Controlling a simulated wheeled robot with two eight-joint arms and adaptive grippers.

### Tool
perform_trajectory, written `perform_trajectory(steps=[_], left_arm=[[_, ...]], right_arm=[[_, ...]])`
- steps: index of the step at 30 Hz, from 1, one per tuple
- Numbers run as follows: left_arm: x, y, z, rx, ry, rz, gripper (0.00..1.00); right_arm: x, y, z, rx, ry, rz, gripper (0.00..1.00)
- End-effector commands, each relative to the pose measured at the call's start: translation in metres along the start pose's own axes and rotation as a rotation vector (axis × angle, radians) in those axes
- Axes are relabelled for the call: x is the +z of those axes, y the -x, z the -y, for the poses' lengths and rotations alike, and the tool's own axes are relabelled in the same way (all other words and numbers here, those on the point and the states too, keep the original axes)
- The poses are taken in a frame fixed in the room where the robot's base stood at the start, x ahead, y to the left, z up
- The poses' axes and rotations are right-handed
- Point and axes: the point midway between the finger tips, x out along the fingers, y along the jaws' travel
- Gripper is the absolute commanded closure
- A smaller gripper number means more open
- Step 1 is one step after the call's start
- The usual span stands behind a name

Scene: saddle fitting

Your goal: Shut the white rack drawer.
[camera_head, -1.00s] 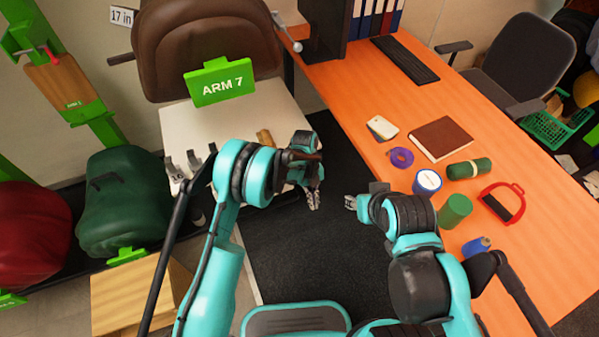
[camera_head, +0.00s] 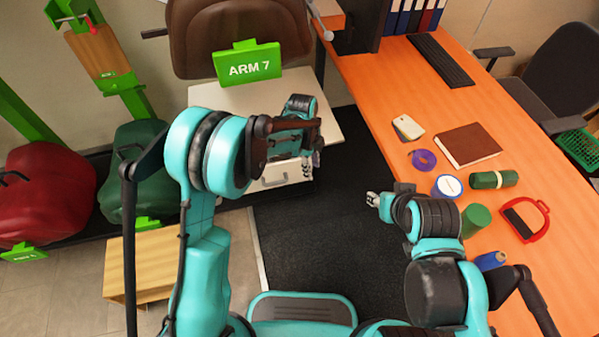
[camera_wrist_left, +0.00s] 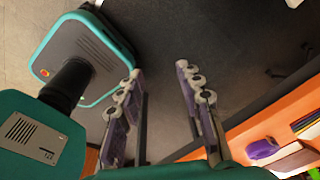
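The white rack (camera_head: 202,95) stands at the upper left of the head view, under the ARM 7 sign. The white drawer front (camera_head: 268,184) with its handle shows low on the rack's near side, partly hidden by my left arm. How far it stands out cannot be told. My left gripper (camera_head: 308,166) is at the right end of the drawer front; contact cannot be told. In the left wrist view its fingers (camera_wrist_left: 160,88) are apart with nothing between them. My right gripper (camera_head: 373,199) hangs over the dark mat near the desk; its opening is unclear.
The orange desk (camera_head: 400,90) on the right holds a brown book (camera_head: 467,145), purple tape (camera_head: 424,160) and several small items. A dark mat (camera_head: 330,240) covers the floor between rack and desk. A wooden box (camera_head: 142,265) stands at lower left.

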Motion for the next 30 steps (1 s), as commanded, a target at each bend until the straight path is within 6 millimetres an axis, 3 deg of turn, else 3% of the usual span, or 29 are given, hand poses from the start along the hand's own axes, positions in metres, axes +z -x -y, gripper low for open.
perform_trajectory(steps=[6, 9, 12, 16, 30], left_arm=[[0.108, -0.100, 0.031, -0.103, 0.395, 0.120, 0.64], [0.150, -0.138, 0.033, -0.154, 0.553, 0.162, 0.64], [0.178, -0.163, 0.031, -0.191, 0.661, 0.190, 0.64], [0.193, -0.179, 0.030, -0.214, 0.722, 0.204, 0.64], [0.211, -0.244, 0.038, -0.215, 0.726, 0.205, 0.64]], right_arm=[[0.007, -0.010, 0.000, 0.000, 0.000, 0.000, 0.60], [0.009, -0.013, 0.000, 0.000, 0.000, 0.000, 0.60], [0.011, -0.015, 0.000, 0.000, 0.000, 0.000, 0.60], [0.012, -0.017, 0.000, 0.000, 0.000, 0.000, 0.60], [0.028, -0.039, 0.000, 0.000, 0.000, 0.000, 0.60]])
